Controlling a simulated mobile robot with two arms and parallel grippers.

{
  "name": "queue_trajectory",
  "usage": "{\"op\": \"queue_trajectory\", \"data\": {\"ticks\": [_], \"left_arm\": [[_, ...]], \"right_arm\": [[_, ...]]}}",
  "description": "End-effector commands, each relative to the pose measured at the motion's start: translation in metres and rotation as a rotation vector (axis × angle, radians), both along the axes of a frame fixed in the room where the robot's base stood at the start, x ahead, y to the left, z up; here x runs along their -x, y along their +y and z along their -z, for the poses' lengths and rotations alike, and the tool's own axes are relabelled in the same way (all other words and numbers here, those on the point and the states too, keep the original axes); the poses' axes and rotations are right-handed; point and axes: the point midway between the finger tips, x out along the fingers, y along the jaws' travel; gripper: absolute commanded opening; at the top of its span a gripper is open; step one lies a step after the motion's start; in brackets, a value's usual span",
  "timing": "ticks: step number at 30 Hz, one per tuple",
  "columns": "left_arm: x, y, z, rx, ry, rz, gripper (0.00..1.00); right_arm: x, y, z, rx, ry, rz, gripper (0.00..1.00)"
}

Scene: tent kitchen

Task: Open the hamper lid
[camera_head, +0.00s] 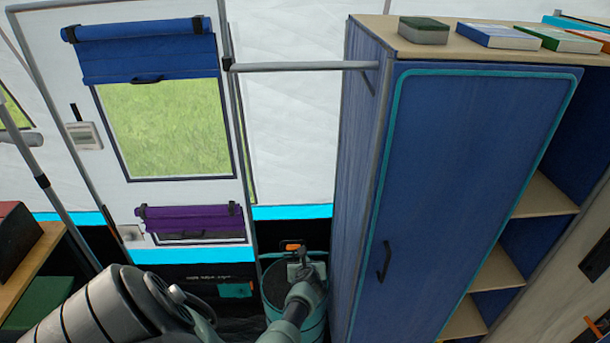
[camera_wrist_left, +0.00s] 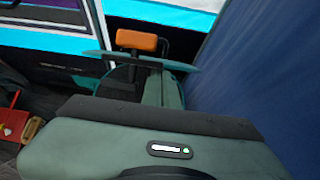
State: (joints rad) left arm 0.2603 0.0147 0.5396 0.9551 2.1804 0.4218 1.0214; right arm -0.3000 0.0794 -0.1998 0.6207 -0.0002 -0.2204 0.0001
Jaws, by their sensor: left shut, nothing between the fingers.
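The hamper (camera_head: 276,288) is a round dark bin with teal bands, standing on the floor left of the tall blue cabinet. An orange tab (camera_head: 292,246) shows at its back edge in the head view, and the tab also shows in the left wrist view (camera_wrist_left: 137,40). A teal rim (camera_wrist_left: 188,67) runs across behind the fingers there. My left gripper (camera_head: 302,266) is shut and empty, over the hamper's top and close to the tab. My arm hides part of the hamper, and I cannot tell whether the lid is raised or the fingers touch it. My right gripper is out of view.
The blue cabinet (camera_head: 450,180) stands close on the hamper's right, with a dark handle and open shelves beyond. Books (camera_head: 500,36) lie on its top. A tent wall with a window (camera_head: 168,128) is behind. A wooden shelf (camera_head: 40,262) is at far left.

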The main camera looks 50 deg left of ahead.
Motion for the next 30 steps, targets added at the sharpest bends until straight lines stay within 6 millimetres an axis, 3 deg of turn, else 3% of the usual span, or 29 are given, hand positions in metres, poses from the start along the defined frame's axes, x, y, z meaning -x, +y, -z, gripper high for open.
{"op": "queue_trajectory", "data": {"ticks": [1, 13, 21, 30], "left_arm": [[-0.004, 0.004, -0.010, 0.003, 0.001, -0.001, 0.00], [-0.040, 0.046, -0.045, 0.003, -0.001, -0.002, 0.00], [-0.058, 0.068, -0.056, 0.004, 0.001, -0.001, 0.00], [-0.063, 0.073, -0.060, 0.005, 0.002, 0.000, 0.00]], "right_arm": [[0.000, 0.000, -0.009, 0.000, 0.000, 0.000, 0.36], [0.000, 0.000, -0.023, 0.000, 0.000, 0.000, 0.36], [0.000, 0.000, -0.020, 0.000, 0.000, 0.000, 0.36], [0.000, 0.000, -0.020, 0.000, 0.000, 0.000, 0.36]]}}
